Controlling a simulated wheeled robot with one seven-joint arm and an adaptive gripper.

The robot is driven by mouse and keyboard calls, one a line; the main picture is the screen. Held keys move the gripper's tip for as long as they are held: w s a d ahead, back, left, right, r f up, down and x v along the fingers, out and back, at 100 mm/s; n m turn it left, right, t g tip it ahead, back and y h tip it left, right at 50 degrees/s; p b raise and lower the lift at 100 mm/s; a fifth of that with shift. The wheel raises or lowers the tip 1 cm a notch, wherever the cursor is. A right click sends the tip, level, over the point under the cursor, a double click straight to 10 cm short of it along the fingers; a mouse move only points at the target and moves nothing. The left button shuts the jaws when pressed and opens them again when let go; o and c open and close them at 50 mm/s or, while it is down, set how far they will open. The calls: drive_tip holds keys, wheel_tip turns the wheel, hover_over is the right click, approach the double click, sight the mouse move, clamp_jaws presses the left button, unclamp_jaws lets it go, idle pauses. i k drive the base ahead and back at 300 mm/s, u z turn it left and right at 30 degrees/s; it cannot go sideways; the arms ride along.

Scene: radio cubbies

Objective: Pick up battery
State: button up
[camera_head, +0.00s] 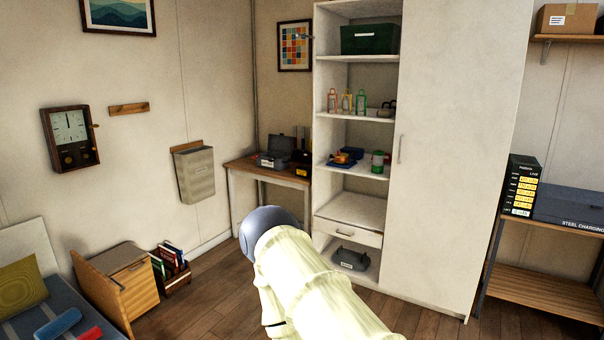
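I cannot pick out a battery for certain. A black unit with yellow labels (522,187) stands on the right-hand bench; its small print is hard to read. A dark grey box marked "STEEL CHARGING" (570,207) sits beside it. Small blue and yellow items (345,156) and a green-and-grey cylinder (378,162) sit on a middle shelf of the white cabinet. My arm reaches up from the bottom middle, but my gripper does not show.
The white cabinet (462,140) has open cubbies at left and a closed door. A wooden desk (268,171) with dark cases stands left of it. A small wooden cabinet (132,285) and a bed (60,310) are at lower left. Wood floor (205,290) is clear between.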

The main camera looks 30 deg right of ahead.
sight(302, 171)
drive_tip(key=z, duration=0.25)
drive_tip(key=k, duration=0.4)
drive_tip(key=z, duration=0.5)
drive_tip(key=i, duration=1.95)
drive_tip(key=u, duration=0.45)
drive_tip(key=i, duration=2.1)
drive_tip(key=z, duration=0.35)
drive_tip(key=i, duration=2.2)
drive_tip(key=z, duration=0.35)
